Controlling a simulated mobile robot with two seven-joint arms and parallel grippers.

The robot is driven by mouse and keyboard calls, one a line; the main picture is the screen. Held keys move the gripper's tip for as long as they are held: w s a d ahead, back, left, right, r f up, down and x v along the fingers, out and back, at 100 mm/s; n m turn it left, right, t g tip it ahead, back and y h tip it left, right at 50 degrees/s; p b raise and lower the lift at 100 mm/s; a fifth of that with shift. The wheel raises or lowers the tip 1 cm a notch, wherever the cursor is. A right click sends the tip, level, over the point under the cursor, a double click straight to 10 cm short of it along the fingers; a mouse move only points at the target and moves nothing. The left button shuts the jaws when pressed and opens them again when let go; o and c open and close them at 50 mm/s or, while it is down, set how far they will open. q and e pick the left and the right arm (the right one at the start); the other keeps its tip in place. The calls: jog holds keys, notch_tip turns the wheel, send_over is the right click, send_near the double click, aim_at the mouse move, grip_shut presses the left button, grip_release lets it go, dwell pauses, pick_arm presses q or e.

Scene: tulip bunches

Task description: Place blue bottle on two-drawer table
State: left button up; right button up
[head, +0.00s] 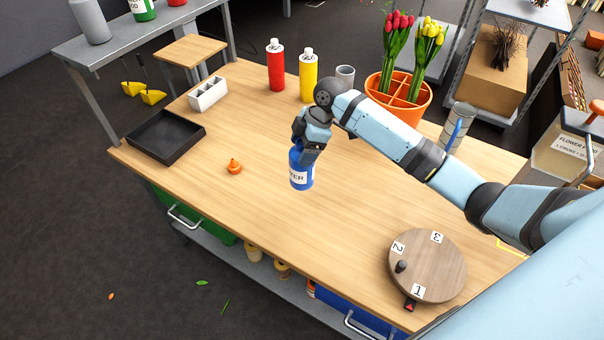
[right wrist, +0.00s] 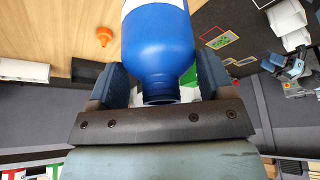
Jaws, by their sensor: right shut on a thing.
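The blue bottle (head: 301,176) with a white label is upright at the middle of the two-drawer table (head: 262,213). My right gripper (head: 306,146) is shut on the bottle's upper part. In the right wrist view the blue bottle (right wrist: 158,45) sits between both fingers of my right gripper (right wrist: 155,85). The bottle is over the wooden top; I cannot tell if its base touches it. The table has a green drawer (head: 205,216) and a blue drawer (head: 345,312) below the top. My left gripper does not show.
On the table are a black tray (head: 165,136), white holder (head: 208,94), small orange object (head: 234,167), red bottle (head: 276,68), yellow bottle (head: 308,78), grey cup (head: 345,74), orange tulip pot (head: 408,108), wire-mesh cup (head: 458,125) and round numbered board (head: 440,263). The middle front is clear.

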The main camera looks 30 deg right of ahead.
aim_at(303, 172)
notch_tip(303, 172, down, 6)
jog(key=shift+f, duration=0.1)
jog(key=shift+f+p, duration=0.4)
jog(key=shift+f, duration=1.7)
jog(key=o, duration=1.5)
jog(key=shift+f, duration=0.1)
jog(key=shift+c, duration=0.2)
jog(key=shift+r, duration=0.35)
jog(key=b+v, duration=0.1)
jog(key=v, duration=1)
jog(key=shift+r, duration=0.4)
